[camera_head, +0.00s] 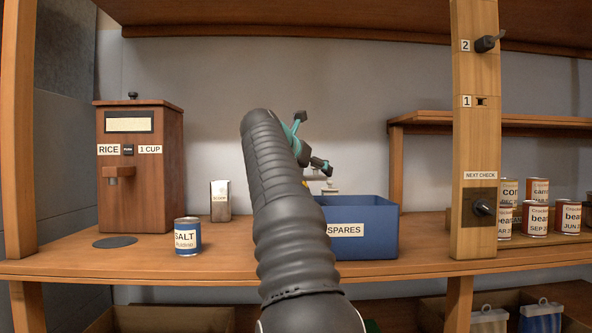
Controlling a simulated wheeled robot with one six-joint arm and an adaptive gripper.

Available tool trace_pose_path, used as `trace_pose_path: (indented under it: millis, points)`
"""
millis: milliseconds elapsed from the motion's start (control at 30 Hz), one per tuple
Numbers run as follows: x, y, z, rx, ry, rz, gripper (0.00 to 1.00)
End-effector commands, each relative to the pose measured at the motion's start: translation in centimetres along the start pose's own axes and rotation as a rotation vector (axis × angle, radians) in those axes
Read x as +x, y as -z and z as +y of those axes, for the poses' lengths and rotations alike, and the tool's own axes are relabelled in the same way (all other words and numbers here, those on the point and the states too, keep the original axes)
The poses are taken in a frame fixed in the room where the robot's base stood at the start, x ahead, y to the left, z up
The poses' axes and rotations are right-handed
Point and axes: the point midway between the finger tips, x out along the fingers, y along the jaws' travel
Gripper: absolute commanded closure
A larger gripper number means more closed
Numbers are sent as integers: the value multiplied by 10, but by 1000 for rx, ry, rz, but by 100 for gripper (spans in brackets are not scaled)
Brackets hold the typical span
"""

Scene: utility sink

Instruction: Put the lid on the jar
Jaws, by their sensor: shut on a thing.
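My gripper (318,165) shows only in part, behind my dark ribbed arm, above the back of the blue SPARES box. Its teal linkage and a dark finger stick out to the right of the arm. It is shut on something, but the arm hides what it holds. A small pale object (322,186) shows just below the finger, at the box's back edge. I cannot tell whether it is held or stands behind or in the box. I cannot make out a jar or a lid for certain.
The blue SPARES box (375,240) stands on the wooden shelf. A post (476,130) and several cans (538,219) are at right.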

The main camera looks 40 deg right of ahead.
Motion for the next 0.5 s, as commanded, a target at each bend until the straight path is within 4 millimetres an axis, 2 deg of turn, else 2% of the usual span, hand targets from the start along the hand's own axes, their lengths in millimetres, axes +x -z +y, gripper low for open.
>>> trace_pose_path:
  millis: [167,500]
  points:
    - [2,4,0,-1,1,0,55]
    - [13,32,-1,-1,0,0,55]
